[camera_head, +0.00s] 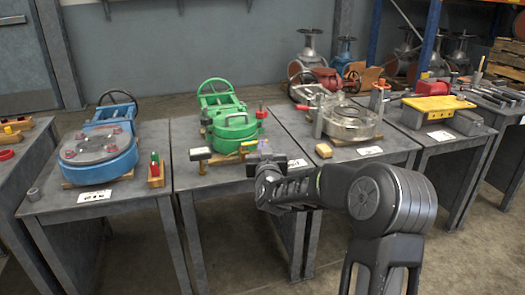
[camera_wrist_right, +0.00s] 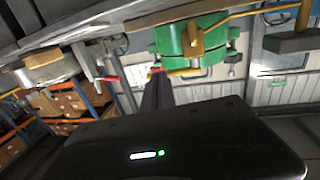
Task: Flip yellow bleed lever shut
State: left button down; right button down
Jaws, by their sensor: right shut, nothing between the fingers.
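In the right wrist view the green body (camera_wrist_right: 170,36) has a yellow upright piece (camera_wrist_right: 193,40) and a long thin yellow bar (camera_wrist_right: 250,17) running right. My right gripper is shut and empty, its dark fingers (camera_wrist_right: 157,78) pointing toward the green body. Contact is unclear. My left gripper is not in view.
A wooden block (camera_head: 323,150) lies near that table's front edge.

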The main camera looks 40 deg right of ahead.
jog(key=shift+s+d+r, duration=0.1)
jog(key=shift+d+r, duration=0.2)
jog(key=shift+d, duration=0.05)
jog(key=shift+s+a+f, duration=0.1)
jog(key=shift+a+f, duration=0.1)
jog(key=p+v, duration=0.1)
jog(key=v, duration=0.6)
jog(key=shift+a, duration=0.35)
jog(key=shift+s+f, duration=0.1)
